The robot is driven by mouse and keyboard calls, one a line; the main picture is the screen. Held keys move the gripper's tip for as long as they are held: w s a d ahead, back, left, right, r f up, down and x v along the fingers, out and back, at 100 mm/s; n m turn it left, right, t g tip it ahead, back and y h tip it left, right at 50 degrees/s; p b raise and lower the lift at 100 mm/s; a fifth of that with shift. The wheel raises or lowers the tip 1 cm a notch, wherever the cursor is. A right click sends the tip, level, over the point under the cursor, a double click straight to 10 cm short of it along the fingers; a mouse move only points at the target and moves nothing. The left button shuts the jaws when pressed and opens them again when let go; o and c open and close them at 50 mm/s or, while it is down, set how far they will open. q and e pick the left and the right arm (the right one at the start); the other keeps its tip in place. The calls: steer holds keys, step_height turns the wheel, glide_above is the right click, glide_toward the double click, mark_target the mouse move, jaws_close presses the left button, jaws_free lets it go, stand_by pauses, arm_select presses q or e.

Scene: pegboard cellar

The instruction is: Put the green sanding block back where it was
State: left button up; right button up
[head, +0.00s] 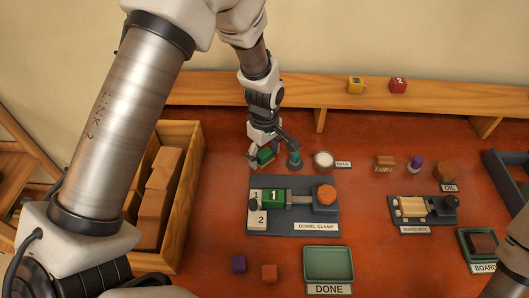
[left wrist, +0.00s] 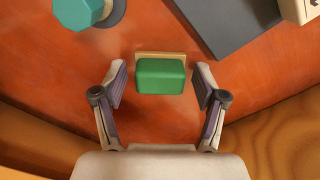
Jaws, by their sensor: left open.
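The green sanding block (head: 265,156) is on the red-brown table, behind the dowel clamp (head: 300,222). It also shows in the left wrist view (left wrist: 160,77), with a tan layer along its far edge. My left gripper (head: 268,149) is over it and open. In the left wrist view, its two fingers (left wrist: 160,88) are spread on either side of the block, with a gap on each side. My right gripper is not in view.
A teal-topped item (head: 295,160) stands close to the right of the left gripper. A white round pot (head: 324,160) stands beyond it. A wooden crate (head: 190,185) is at left. A green DONE tray (head: 328,280) and two small cubes are in front.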

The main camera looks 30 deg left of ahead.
mark_target(265, 152)
arm_select(q)
step_height(265, 152, up, 12)
steer(key=b, duration=0.1)
steer(key=shift+r, duration=0.15)
